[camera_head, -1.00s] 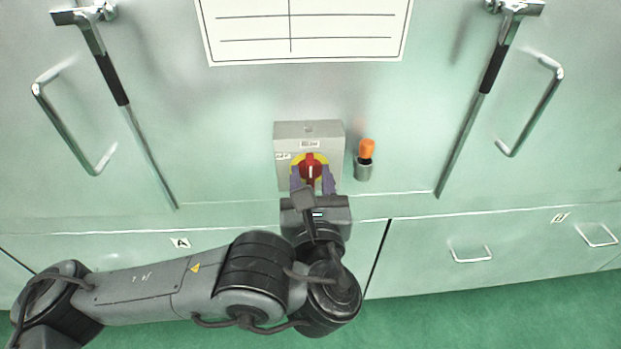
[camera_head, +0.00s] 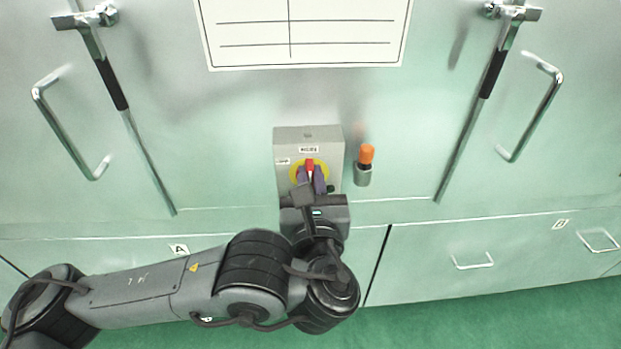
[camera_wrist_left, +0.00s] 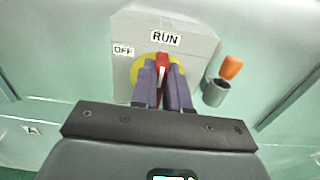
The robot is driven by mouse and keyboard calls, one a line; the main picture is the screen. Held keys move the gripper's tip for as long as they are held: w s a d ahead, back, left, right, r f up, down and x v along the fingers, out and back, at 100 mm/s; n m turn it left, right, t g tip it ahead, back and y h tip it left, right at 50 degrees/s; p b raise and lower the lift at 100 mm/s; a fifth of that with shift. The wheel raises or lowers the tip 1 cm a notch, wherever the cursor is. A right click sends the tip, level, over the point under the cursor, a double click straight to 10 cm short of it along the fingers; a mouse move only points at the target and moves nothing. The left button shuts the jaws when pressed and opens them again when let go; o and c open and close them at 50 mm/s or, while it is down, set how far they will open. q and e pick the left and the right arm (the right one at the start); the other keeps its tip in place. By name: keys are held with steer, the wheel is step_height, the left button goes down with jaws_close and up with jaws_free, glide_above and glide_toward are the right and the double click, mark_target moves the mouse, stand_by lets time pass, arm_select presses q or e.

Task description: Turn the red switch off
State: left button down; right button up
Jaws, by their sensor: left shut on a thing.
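The red switch (camera_head: 309,165) is a rotary knob on a yellow disc, on the front of a grey box (camera_head: 308,136) fixed to the pale green cabinet. In the left wrist view the red knob (camera_wrist_left: 162,60) has its white line upright, pointing to the RUN label (camera_wrist_left: 166,38). The OFF label (camera_wrist_left: 123,51) is up and to the left of it. My left gripper (camera_head: 312,178) is at the knob, its purple fingers (camera_wrist_left: 163,76) closed on both sides of it. The fingers hide the lower part of the knob. My right gripper is out of view.
An orange-topped item in a grey cup (camera_head: 363,173) is mounted just right of the box. Long metal levers (camera_head: 134,138) and loop handles (camera_head: 65,130) stand out on both sides. A white lined sheet (camera_head: 304,34) is above. The cabinet front around the box is otherwise clear.

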arm_select(q)
steer(key=shift+f, duration=0.1)
steer(key=n+b, duration=0.5)
steer(key=n, duration=0.1)
steer(key=a+f+n+b, duration=0.1)
steer(key=n+b, duration=0.4)
steer(key=n, duration=0.1)
steer(key=a+f+n+b, duration=0.1)
steer(key=n+b, duration=0.4)
steer(key=b, duration=0.1)
steer(key=shift+f+n, duration=0.15)
steer(key=shift+n, duration=0.25)
stand_by(0.4)
steer(key=c, duration=1.3)
jaws_free()
steer(key=shift+o, duration=0.9)
steer(key=shift+r, duration=0.2)
